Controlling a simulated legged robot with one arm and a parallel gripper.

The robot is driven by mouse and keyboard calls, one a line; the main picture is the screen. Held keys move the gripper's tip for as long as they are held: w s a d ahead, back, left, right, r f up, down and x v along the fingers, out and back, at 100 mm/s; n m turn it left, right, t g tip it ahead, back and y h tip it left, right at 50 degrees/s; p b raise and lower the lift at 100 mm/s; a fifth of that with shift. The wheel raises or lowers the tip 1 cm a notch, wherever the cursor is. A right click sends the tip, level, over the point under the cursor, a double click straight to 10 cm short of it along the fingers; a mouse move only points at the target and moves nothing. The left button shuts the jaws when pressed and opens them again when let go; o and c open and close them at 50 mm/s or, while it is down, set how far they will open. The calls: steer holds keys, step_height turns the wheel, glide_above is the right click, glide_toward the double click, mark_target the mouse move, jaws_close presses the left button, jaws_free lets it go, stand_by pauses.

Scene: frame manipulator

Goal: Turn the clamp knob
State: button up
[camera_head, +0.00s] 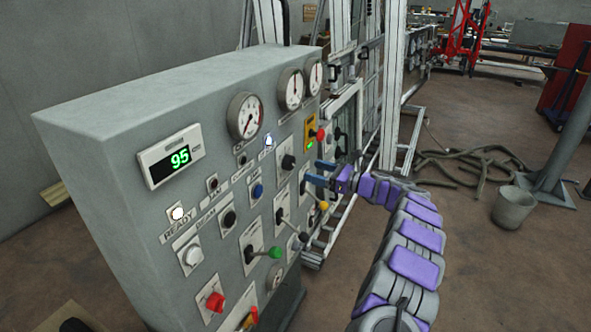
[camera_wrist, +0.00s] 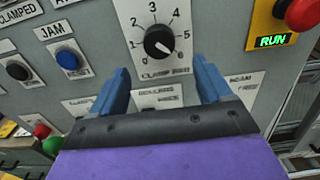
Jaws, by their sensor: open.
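The clamp knob (camera_wrist: 159,41) is a round black dial on a white plate with a scale from 0 to 6. Its white mark seems to point to the lower right, near the 6. The plate's label below begins with "CLAMP" and is partly blurred. In the head view the knob (camera_head: 288,162) is on the grey panel's right part. My gripper (camera_head: 317,173) is open and empty, its blue fingers facing the panel. In the wrist view my gripper (camera_wrist: 164,78) has one finger on each side below the dial; the fingers are apart from the knob.
The grey control panel (camera_head: 190,90) carries gauges, a green "95" display (camera_head: 179,158), buttons and levers. A red button (camera_head: 320,133) on a yellow plate is right of the knob. Levers with green (camera_head: 276,252) and yellow (camera_head: 323,206) balls stick out below.

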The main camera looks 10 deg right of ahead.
mark_target(293, 165)
steer(key=b+x, duration=0.1)
steer(key=x, duration=0.5)
steer(key=shift+w+a+f, duration=0.15)
steer(key=shift+w+a, duration=0.05)
steer(key=shift+w, duration=0.1)
steer(key=shift+w+a, duration=0.25)
steer(key=shift+a, duration=0.3)
steer(key=shift+d, duration=0.1)
steer(key=c, duration=1)
steer(key=shift+c, duration=0.2)
